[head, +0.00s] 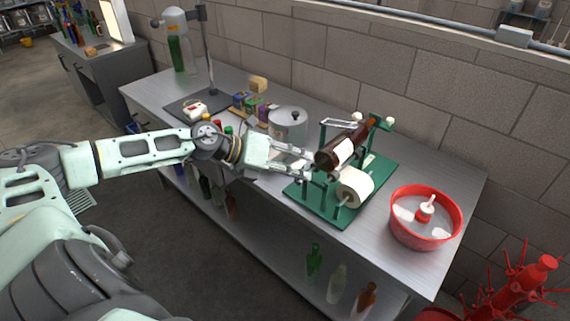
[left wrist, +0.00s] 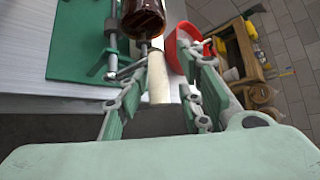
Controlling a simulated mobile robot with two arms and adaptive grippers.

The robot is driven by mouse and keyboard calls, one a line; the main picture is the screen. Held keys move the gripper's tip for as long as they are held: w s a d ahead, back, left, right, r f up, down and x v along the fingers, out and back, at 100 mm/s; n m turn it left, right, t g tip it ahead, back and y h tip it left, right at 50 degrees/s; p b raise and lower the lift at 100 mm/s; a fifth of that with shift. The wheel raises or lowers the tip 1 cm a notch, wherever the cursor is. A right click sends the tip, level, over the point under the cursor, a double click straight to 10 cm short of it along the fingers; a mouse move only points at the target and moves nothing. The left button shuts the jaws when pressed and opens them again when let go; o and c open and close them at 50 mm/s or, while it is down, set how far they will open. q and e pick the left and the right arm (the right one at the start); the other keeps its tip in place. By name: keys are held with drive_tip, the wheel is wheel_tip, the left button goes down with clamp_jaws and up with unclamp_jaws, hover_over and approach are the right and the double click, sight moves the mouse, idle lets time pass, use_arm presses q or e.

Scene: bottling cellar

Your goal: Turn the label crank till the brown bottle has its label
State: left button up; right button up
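A green label machine (head: 322,202) stands on the steel bench, and its green base (left wrist: 75,45) shows in the left wrist view. The brown bottle (head: 330,156) lies tilted across it with a pale patch on its side; its dark end (left wrist: 143,17) shows in the wrist view. A white label roll (head: 355,186) sits at the machine's front. My left gripper (head: 309,164) is at the machine's left side. In the wrist view its open fingers (left wrist: 163,78) stand either side of the pale crank handle (left wrist: 158,82); contact is unclear. My right gripper is out of view.
A red tub (head: 398,232) with a white-handled tool stands right of the machine. A metal pot (head: 287,122) and small boxes (head: 250,104) stand behind my left gripper. Bottles stand on the lower shelf. A red rack (head: 520,285) is at the lower right.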

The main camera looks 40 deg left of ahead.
use_arm(q)
drive_tip(key=v, duration=0.7)
idle(0.5)
idle(0.6)
